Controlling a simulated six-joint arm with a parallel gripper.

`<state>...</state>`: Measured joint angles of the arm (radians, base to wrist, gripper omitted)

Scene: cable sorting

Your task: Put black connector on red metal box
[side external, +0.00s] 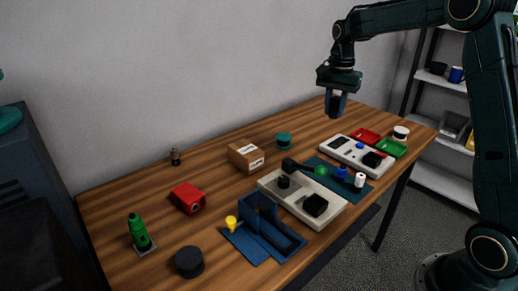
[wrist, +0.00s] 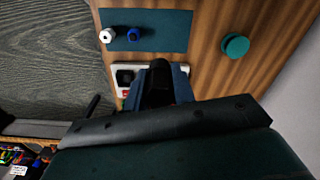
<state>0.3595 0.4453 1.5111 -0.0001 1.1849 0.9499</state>
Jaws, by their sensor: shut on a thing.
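My gripper (side external: 335,104) is high above the far right part of the table. Its blue fingers are shut on a black connector (wrist: 160,70), which shows between the fingertips in the wrist view. In the side view the connector is a dark shape between the fingers, with its outline hard to make out. The red metal box (side external: 187,199) sits on the left part of the table, well away from my gripper. Its top looks clear. It does not show in the wrist view.
A cardboard box (side external: 246,155), a blue holder (side external: 262,235) and a pale panel (side external: 318,210) with black parts stand mid-table. A green bottle (side external: 138,232) and a black round piece (side external: 189,262) are near the red box. A teal round piece (side external: 284,140) is farther back.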

